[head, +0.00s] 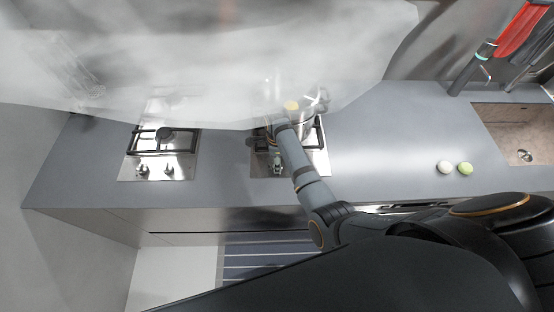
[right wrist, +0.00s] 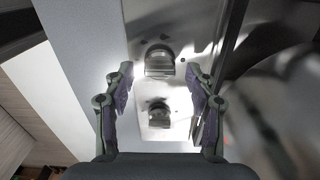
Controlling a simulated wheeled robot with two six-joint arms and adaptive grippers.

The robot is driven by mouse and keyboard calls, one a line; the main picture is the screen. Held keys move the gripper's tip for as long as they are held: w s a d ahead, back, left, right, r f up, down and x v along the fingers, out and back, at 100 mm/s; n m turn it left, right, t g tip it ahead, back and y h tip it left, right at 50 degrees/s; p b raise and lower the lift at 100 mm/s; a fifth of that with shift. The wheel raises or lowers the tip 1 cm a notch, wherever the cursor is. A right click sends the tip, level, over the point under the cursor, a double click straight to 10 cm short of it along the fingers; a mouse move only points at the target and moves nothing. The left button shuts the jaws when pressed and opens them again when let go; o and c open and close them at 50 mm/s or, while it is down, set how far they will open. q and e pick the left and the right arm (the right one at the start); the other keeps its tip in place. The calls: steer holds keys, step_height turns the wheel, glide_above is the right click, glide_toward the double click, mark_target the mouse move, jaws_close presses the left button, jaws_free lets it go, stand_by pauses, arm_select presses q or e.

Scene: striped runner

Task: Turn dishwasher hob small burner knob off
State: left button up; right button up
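The right hob (head: 314,163) is a steel plate with its control knobs at the front edge, mostly hidden by my right arm in the head view. My right gripper (head: 277,162) is over this front strip. In the right wrist view, my right gripper (right wrist: 160,74) is open, with two dark fingers spread apart. A far round knob (right wrist: 160,62) shows between the fingertips, with gaps on both sides. A nearer knob (right wrist: 159,113) shows lower between the fingers. I cannot tell the fingertips' height above the knobs, or the knobs' settings. My left gripper is not in view.
A shiny pot (head: 302,122) stands on the right hob, close behind my gripper. A second hob (head: 184,172) with two knobs is at the left. Two small round items (head: 454,168) lie on the grey counter (head: 385,135). A sink (head: 515,125) is at right. A translucent hood hangs above.

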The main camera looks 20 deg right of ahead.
steer(key=shift+r, duration=0.1)
step_height(320, 180, up, 12)
stand_by(0.5)
stand_by(0.4)
